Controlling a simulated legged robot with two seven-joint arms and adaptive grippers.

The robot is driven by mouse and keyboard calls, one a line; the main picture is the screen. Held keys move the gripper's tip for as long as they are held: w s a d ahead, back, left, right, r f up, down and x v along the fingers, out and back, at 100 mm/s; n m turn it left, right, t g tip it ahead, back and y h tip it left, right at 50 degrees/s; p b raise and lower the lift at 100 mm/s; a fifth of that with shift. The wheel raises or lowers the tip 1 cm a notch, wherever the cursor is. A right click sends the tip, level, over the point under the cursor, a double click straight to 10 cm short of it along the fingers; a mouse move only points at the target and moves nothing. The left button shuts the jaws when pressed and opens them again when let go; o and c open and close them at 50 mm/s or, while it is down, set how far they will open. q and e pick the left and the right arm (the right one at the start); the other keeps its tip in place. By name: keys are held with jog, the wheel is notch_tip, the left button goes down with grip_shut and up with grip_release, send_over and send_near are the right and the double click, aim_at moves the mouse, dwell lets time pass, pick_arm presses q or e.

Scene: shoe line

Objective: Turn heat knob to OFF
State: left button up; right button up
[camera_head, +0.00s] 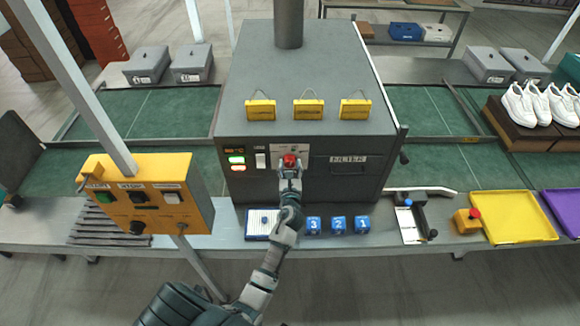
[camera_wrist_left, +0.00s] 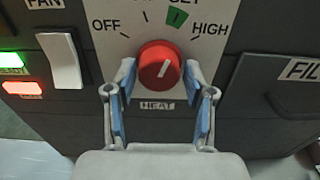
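The red heat knob (camera_head: 290,160) is on the front panel of the grey oven (camera_head: 270,85). In the left wrist view the knob (camera_wrist_left: 158,66) sits above a HEAT label, with OFF at upper left and HIGH at upper right. Its white line points up and slightly right, roughly toward the green SET mark (camera_wrist_left: 177,18). My left gripper (camera_wrist_left: 160,82) is open, with one blue-padded finger on each side of the knob's lower part. Narrow gaps seem to show beside it; contact is unclear. My right gripper is not in view.
A white FAN rocker switch (camera_wrist_left: 61,60) and green and red lit indicators are left of the knob. Blue numbered blocks (camera_head: 338,224) stand on the bench below. A yellow control box (camera_head: 150,195) stands left, a yellow tray (camera_head: 515,216) right.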

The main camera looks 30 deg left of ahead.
pick_arm(q)
jog(key=c, duration=0.6)
jog(key=shift+n, duration=0.3)
jog(key=n, duration=0.7)
jog(key=shift+d+b, duration=0.1)
jog(key=shift+b, duration=0.25)
jog(key=n+b, duration=0.1)
jog(key=n, duration=0.3)
jog(key=shift+f+n, duration=0.1)
jog(key=shift+n, duration=0.2)
jog(key=shift+n+b, duration=0.45)
jog(key=shift+n, duration=1.45)
